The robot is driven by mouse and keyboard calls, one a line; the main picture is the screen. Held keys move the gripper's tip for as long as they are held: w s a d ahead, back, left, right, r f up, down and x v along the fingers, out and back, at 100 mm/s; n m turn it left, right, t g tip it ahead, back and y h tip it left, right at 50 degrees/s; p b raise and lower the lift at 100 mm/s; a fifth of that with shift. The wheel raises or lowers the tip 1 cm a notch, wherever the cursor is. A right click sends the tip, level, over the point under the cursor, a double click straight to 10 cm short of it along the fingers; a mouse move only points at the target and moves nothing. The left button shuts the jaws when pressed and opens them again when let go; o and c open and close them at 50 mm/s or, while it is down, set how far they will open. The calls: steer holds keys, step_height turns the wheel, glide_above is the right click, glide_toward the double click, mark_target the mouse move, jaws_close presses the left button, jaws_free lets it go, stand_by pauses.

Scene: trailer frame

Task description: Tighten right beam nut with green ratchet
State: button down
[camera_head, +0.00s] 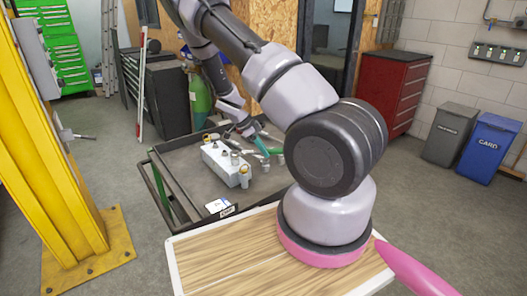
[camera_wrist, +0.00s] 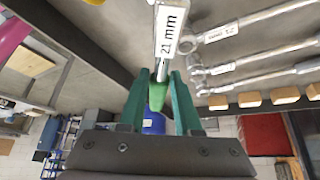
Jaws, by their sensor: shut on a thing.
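My gripper (camera_wrist: 168,105), with dark green fingers, is shut on the green handle of a tool (camera_wrist: 157,94) in the wrist view. This looks like the green ratchet; its metal shaft runs up to a part with a white "21 mm" label. In the head view my gripper (camera_head: 259,142) is low over the dark tool cart, close to a grey metal block (camera_head: 226,164). The held tool is too small there to tell apart from the fingers. I cannot make out the right beam nut in either view.
The dark cart (camera_head: 183,181) has raised edges and a white label at its front. Several labelled wrenches (camera_wrist: 246,62) lie to the right of the held tool. A yellow post (camera_head: 52,150) stands at left. A wooden top (camera_head: 225,262) is in front.

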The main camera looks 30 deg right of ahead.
steer(key=shift+s+a+m+g, duration=0.35)
steer(key=shift+s+m+g, duration=0.15)
steer(key=shift+s+m, duration=0.35)
steer(key=shift+a, duration=0.1)
steer(key=c, duration=1.3)
jaws_free()
jaws_close()
steer(key=shift+r, duration=0.15)
steer(key=shift+r+y, duration=0.25)
steer(key=shift+y, duration=0.05)
